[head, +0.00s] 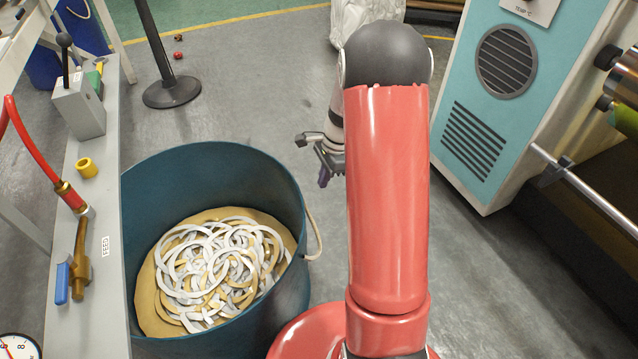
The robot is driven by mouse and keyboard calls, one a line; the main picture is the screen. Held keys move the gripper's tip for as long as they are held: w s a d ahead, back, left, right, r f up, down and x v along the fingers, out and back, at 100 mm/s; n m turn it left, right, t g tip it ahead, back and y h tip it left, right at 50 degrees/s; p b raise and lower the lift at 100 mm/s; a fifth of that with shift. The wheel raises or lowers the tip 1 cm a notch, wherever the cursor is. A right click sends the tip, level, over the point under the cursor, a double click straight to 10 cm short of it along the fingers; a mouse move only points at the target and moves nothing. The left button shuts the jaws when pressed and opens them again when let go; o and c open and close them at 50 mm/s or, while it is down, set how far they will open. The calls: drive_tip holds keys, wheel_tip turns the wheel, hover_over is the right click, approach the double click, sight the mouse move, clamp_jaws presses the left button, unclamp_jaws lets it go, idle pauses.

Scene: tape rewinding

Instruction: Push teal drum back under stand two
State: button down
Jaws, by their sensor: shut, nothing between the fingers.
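The teal drum (215,165) stands upright on the floor at the lower left. It holds a heap of tangled white and tan tape rings (215,265), and a rope handle (313,235) hangs on its right side. Its left edge is hidden behind a grey stand (100,165), so I cannot tell how far under it reaches. No stand number is readable. My gripper (324,178) is shut and empty, pointing down beyond the drum's upper right rim. It appears apart from the drum, though my arm hides part of it.
A blue machine cabinet (480,110) with rollers (622,85) stands at the right. A black post base (171,92) is on the floor behind the drum. A red hose (32,145) and brass valve (80,260) are at the stand. Open floor lies behind the drum.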

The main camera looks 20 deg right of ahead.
drive_tip(key=a+f+b, duration=0.1)
drive_tip(key=a+f, duration=0.5)
drive_tip(key=f, duration=0.2)
drive_tip(key=shift+w, duration=0.1)
drive_tip(key=w+a+p, duration=0.1)
drive_tip(key=a+p, duration=0.6)
drive_tip(key=a, duration=2.9)
drive_tip(key=shift+w+a+r+p, duration=0.15)
drive_tip(key=shift+p, duration=0.2)
